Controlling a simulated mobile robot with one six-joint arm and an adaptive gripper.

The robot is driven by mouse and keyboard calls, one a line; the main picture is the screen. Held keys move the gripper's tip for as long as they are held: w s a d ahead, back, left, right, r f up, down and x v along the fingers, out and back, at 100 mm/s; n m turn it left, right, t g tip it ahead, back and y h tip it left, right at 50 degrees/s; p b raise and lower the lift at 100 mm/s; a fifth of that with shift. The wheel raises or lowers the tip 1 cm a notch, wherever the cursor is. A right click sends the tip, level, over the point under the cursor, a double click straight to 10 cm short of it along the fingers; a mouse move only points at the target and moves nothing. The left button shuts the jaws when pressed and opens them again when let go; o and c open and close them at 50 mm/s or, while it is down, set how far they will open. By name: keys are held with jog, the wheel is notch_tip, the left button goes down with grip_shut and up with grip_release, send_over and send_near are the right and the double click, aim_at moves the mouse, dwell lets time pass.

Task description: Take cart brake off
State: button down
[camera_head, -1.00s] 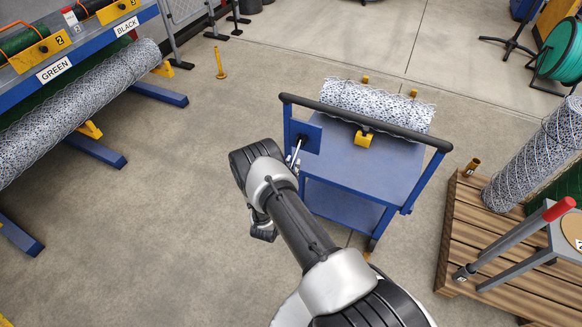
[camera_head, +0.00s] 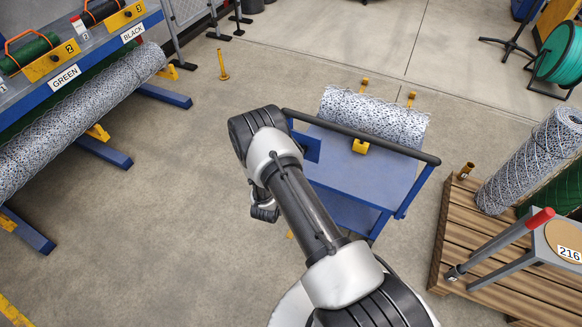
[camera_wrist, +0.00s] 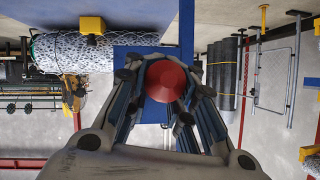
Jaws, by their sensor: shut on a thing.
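The blue cart (camera_head: 352,175) stands on the floor with a black push bar (camera_head: 370,138) across its near end. A blue plate (camera_head: 308,146) sits at its left side; it also shows in the wrist view (camera_wrist: 128,48). In the wrist view, a red round knob (camera_wrist: 166,80) lies between the fingers of my gripper (camera_wrist: 165,92), which are shut on it. I take it for the brake lever's knob; its shaft is hidden. In the head view my own arm covers the grasp and lever.
A wire-mesh roll (camera_head: 375,115) lies on the cart, with a yellow stop (camera_head: 360,146) before it. A pallet (camera_head: 462,235) with upright rolls stands at right. A rack (camera_head: 85,60) with a long mesh roll is at left.

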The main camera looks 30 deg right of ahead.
notch_tip(320, 180, up, 4)
jog(key=g+y+p, duration=0.1)
jog(key=p, duration=0.1)
jog(key=g+y+p, duration=0.1)
jog(key=shift+w+d+f+y+p, duration=0.1)
jog(key=shift+d+y+p, duration=0.05)
jog(key=shift+y+p, duration=0.25)
jog(key=r+g+y+p, duration=0.2)
jog(key=p, duration=0.1)
jog(key=shift+w+d+r+m+g+y, duration=0.2)
jog(key=shift+d+m+g+y, duration=0.1)
jog(key=shift+g+y, duration=0.1)
jog(key=shift+w+d+r+p, duration=0.25)
jog(key=shift+w+r+p, duration=0.05)
jog(key=shift+p, duration=0.5)
jog(key=shift+w+d+r, duration=0.1)
jog(key=c, duration=1.3)
grip_release()
jog(key=shift+c, duration=0.2)
jog(key=shift+s, duration=0.2)
jog(key=v, duration=1.2)
